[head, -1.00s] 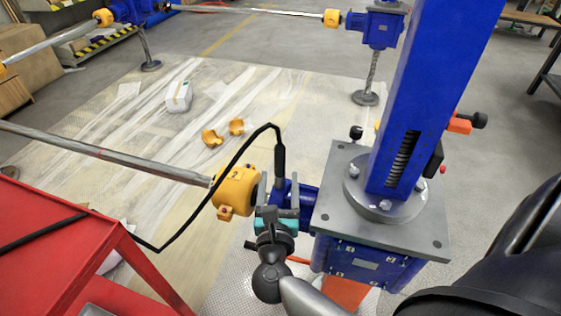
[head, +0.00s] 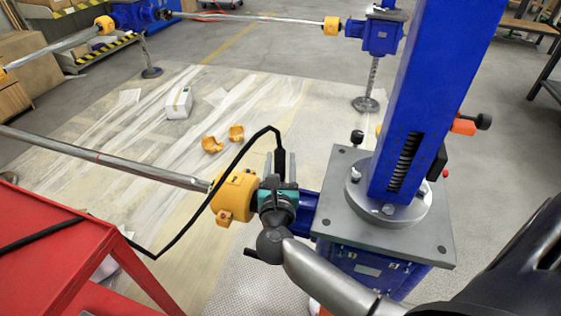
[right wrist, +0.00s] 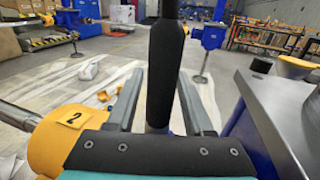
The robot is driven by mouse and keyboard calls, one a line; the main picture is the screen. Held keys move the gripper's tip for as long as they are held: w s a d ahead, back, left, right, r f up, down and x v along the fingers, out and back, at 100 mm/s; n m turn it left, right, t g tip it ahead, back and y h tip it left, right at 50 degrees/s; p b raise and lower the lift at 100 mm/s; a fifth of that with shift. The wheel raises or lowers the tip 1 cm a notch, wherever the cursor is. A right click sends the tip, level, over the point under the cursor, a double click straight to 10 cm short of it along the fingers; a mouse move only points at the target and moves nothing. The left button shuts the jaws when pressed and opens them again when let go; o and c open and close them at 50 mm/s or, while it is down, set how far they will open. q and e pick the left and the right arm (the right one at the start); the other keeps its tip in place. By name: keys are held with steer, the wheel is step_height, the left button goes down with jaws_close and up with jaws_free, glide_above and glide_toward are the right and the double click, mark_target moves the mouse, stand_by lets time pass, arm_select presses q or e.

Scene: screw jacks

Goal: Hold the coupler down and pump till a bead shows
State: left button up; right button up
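The black grease coupler (head: 280,162) hangs at the end of a black hose and stands upright on the shaft side of the near blue jack (head: 372,258). In the right wrist view it is a thick black sleeve (right wrist: 165,75) with a short metal stub below. My right gripper (head: 280,165) comes from below, its two grey fingers on either side of the coupler. Gaps show beside the sleeve in the wrist view (right wrist: 162,90), so the fingers look open around it. No bead is visible. My left gripper is out of view.
A yellow shaft guard (head: 234,196), marked 2 in the wrist view, sits close left of my gripper. A red cart (head: 45,245) stands at the left. Two orange guard halves (head: 212,144) and a white box (head: 179,103) lie on the floor sheet.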

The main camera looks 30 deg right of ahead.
jaws_close()
stand_by(1.2)
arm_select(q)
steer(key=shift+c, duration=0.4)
